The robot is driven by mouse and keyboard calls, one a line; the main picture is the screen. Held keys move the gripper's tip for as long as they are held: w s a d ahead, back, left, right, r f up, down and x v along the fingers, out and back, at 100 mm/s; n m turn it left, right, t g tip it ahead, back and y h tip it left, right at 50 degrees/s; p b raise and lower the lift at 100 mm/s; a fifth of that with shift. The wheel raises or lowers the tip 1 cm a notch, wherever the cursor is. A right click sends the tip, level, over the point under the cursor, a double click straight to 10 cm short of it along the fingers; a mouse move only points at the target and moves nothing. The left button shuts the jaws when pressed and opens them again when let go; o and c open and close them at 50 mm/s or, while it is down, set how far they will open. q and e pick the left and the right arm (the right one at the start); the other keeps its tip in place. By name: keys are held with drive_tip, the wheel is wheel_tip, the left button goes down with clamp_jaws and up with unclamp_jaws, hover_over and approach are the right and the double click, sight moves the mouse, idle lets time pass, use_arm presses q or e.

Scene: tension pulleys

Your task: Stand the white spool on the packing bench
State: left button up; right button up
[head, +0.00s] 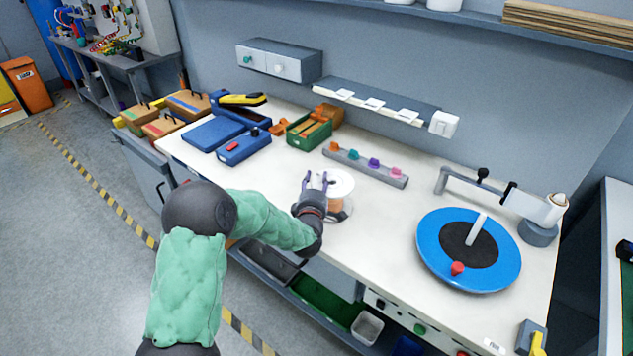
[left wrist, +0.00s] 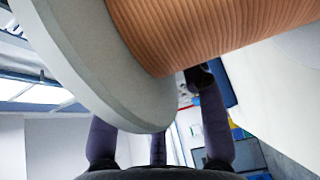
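The white spool (head: 340,182) with copper-coloured winding stands upright on the packing bench (head: 385,228), close to its front edge. My left gripper (head: 316,180) is just left of the spool, its purple fingers spread apart. In the left wrist view the spool's pale flange (left wrist: 105,70) and ribbed winding (left wrist: 215,30) fill the upper part, very close to the fingers (left wrist: 160,125). The flange hides part of one finger. One dark fingertip is beside the winding; I cannot tell whether it touches. My right gripper is not in view.
A blue turntable (head: 432,250) with a red knob lies to the right. Behind the spool is a grey rail (head: 345,160) with coloured pegs. A green bin (head: 309,131) and blue cases (head: 243,147) stand farther left. The bench between spool and turntable is clear.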

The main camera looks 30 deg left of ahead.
use_arm(q)
drive_tip(key=shift+r, duration=0.1)
drive_tip(key=shift+r+p, duration=0.15)
drive_tip(key=shift+p, duration=0.15)
drive_tip(key=p+v, duration=0.2)
drive_tip(key=v, duration=1)
drive_tip(key=shift+f, duration=0.2)
